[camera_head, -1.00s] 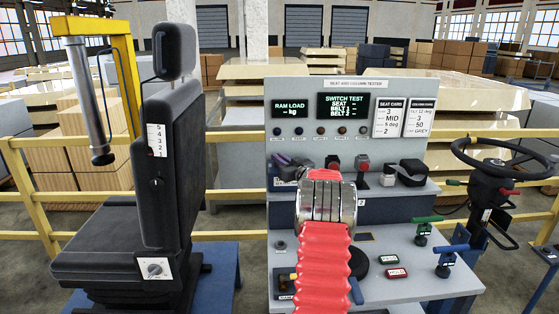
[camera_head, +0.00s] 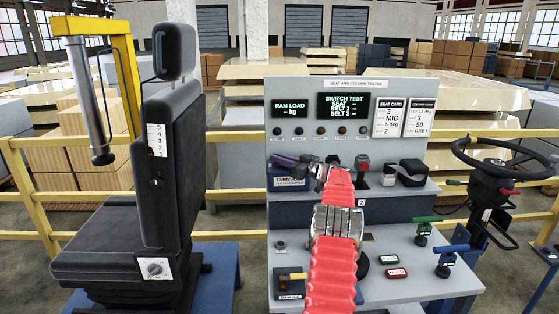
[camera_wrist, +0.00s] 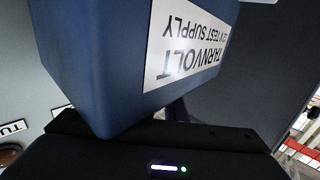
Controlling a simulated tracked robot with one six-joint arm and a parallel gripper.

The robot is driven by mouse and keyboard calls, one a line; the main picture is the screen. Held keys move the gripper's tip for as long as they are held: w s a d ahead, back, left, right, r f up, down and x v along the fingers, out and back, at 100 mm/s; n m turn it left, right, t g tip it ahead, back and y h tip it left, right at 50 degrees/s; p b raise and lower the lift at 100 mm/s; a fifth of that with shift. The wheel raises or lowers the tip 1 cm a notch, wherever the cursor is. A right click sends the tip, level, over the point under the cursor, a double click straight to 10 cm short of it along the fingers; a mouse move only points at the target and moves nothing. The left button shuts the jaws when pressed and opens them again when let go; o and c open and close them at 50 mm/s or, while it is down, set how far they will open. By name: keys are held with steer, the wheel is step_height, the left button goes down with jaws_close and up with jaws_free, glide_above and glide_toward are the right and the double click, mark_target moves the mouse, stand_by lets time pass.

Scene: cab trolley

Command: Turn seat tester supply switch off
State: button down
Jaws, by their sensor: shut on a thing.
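My gripper (camera_head: 314,170) shows as small dark parts at the far end of my red-sleeved arm, in front of the supply and shelf. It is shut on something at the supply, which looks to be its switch. The fingertips and the switch itself are hidden, so I cannot tell the switch's position.
A black seat (camera_head: 172,165) stands left, a steering wheel (camera_head: 505,155) right.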

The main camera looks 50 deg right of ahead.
steer(key=shift+n+y, duration=0.3)
steer(key=shift+y, duration=0.1)
stand_by(0.3)
steer(key=c, duration=1.8)
jaws_free()
steer(key=s, duration=0.9)
steer(key=s+d, duration=0.1)
steer(key=s, duration=0.3)
steer(key=shift+s, duration=0.35)
